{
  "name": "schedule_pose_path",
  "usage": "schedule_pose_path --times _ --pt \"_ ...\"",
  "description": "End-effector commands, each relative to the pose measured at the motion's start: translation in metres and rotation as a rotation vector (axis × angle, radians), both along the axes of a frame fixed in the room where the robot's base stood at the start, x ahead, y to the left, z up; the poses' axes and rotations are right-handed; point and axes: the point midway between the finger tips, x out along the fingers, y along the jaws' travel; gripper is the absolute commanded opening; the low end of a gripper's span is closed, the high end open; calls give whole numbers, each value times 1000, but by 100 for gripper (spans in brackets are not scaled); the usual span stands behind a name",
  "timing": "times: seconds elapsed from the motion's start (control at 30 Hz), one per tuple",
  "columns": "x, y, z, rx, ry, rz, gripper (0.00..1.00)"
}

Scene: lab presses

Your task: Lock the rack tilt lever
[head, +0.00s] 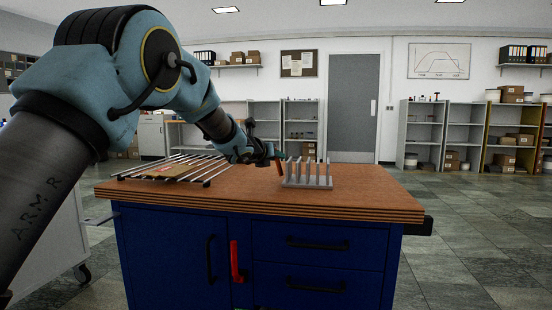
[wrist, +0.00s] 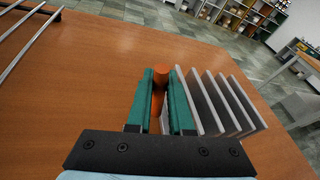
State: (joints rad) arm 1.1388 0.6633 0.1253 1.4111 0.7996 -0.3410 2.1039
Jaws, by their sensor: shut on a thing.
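The rack (head: 308,183) is a grey base with several upright plates, standing on the wooden bench top. The tilt lever (head: 280,168) is an orange-red bar at the rack's left side. My gripper (head: 277,157) has come in from the left. In the wrist view, my gripper's teal fingers (wrist: 161,95) are shut on the orange lever (wrist: 159,78), which stands up between them. The rack's plates (wrist: 221,103) lie right beside the right finger. The lever's lower end is hidden by the fingers and the gripper body.
A frame of metal rods (head: 178,167) lies at the bench's left end and also shows in the wrist view (wrist: 25,35). The bench top (head: 365,190) is clear right of the rack. The blue cabinet below (head: 320,270) carries a red handle (head: 237,262).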

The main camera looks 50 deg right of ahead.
Motion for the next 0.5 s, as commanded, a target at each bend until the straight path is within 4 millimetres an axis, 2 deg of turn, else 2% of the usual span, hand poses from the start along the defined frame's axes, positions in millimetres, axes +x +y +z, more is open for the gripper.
schedule_pose_path --times 0.03,0.07,0.3,0.5 --pt "-1 0 0 -1 1 -1 0" --pt "-1 0 0 -1 1 -1 20" --pt "0 0 0 -1 1 -1 47" --pt "0 0 0 -1 1 -1 50"
